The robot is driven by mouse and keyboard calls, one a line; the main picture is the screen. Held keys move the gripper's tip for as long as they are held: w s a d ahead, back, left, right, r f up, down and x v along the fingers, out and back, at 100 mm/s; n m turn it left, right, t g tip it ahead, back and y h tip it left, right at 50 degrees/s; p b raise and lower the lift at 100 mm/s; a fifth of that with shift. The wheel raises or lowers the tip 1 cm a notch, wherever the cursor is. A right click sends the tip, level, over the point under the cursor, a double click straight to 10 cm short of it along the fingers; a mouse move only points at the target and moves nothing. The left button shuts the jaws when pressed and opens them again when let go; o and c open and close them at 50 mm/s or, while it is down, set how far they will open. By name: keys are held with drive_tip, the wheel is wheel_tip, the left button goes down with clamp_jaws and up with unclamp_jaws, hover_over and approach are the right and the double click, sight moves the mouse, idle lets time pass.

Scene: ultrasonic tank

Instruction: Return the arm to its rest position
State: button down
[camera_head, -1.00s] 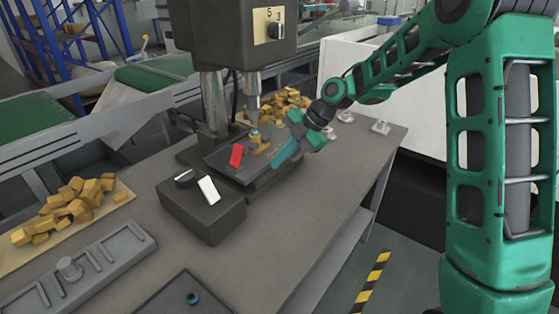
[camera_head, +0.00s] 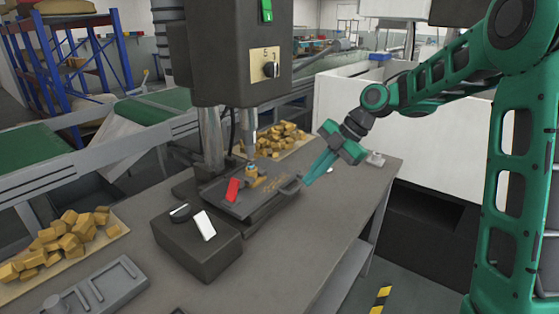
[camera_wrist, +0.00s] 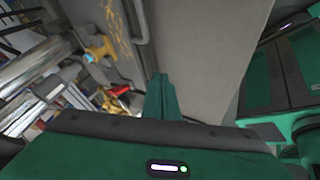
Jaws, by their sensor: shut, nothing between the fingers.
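My green arm reaches in from the right in the head view. My gripper (camera_head: 309,179) is shut and empty, with its teal fingers pointing down and left, by the right end of the machine's dark base plate (camera_head: 236,206). I cannot tell whether the fingertips touch anything. In the wrist view the shut fingers (camera_wrist: 160,82) stand in the middle, with the grey table on the right and the machine on the left. A small brass-coloured part (camera_head: 256,176) sits on the base plate beneath the spindle (camera_head: 250,130), and also shows in the wrist view (camera_wrist: 98,49).
Yellow blocks lie in piles at the left (camera_head: 70,238) and behind the machine (camera_head: 283,137). The table (camera_head: 320,225) is clear at its front right.

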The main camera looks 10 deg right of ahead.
drive_tip(key=s+d+m+h, duration=0.5)
drive_tip(key=s+d+m, duration=1.1)
drive_tip(key=m, duration=0.1)
drive_tip(key=s+d+f+m+h, duration=0.1)
drive_tip(key=s+d+m, duration=0.2)
drive_tip(key=s+m, duration=0.4)
drive_tip(key=s+d+f+m+g, duration=0.1)
drive_tip(key=s+d+f+m, duration=0.1)
drive_tip(key=s+m, duration=0.5)
drive_tip(key=s+d, duration=0.1)
drive_tip(key=s, duration=0.4)
drive_tip(key=shift+d+f+h, duration=0.2)
drive_tip(key=shift+h, duration=0.2)
drive_tip(key=shift+w+f, duration=0.25)
drive_tip(key=shift+w, duration=0.3)
drive_tip(key=c, duration=2.4)
unclamp_jaws()
drive_tip(key=shift+c, duration=0.2)
